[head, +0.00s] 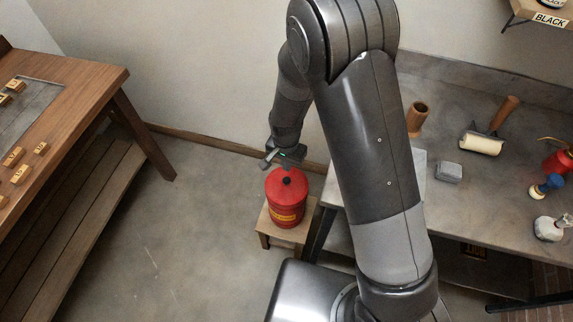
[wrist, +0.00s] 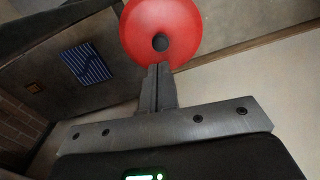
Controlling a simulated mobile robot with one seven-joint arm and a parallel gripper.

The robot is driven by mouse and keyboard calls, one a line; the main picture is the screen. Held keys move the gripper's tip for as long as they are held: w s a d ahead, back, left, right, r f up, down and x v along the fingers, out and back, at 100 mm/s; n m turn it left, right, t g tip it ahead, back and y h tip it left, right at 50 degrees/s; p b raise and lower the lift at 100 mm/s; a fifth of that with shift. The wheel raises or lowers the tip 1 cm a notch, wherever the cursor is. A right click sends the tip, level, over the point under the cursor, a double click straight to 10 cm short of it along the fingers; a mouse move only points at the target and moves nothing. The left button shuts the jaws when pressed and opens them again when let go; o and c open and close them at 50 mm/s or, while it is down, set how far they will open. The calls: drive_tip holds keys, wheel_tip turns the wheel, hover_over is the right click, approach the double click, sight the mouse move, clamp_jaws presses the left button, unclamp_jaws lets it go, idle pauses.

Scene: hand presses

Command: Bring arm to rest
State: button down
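My arm reaches out and down from the right of the head view. My gripper (head: 283,163) hangs just above a red can (head: 286,205) with a black knob on its lid. In the wrist view my two fingers (wrist: 159,68) are together with nothing seen between them. The red lid (wrist: 160,18) and its dark knob (wrist: 160,43) show just beyond the fingertips. The fingers seem apart from the knob, but the exact gap is hard to tell.
The can stands on a small wooden stool (head: 264,228) beside a grey workbench (head: 450,205). The bench holds a roller (head: 482,143), a wooden cup (head: 417,117) and a grey block (head: 448,171). A wooden table (head: 95,90) with small blocks is at left. Open floor (head: 190,220) lies between.

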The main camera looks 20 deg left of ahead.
idle(0.4)
drive_tip(key=w+d+r+t, duration=0.1)
drive_tip(key=d+r, duration=0.4)
drive_tip(key=r, duration=0.3)
drive_tip(key=d+r+t+y, duration=0.1)
drive_tip(key=d+r, duration=0.3)
drive_tip(key=r, duration=0.4)
drive_tip(key=w+d+r, duration=0.1)
drive_tip(key=d+r, duration=0.4)
drive_tip(key=r, duration=0.3)
drive_tip(key=s+d+r+n+t, duration=0.1)
drive_tip(key=s+d+r+t, duration=0.2)
drive_tip(key=s+d+r, duration=1)
drive_tip(key=s+d, duration=0.2)
drive_tip(key=shift+d+r+n+t+h, duration=0.3)
drive_tip(key=shift+r+h, duration=0.1)
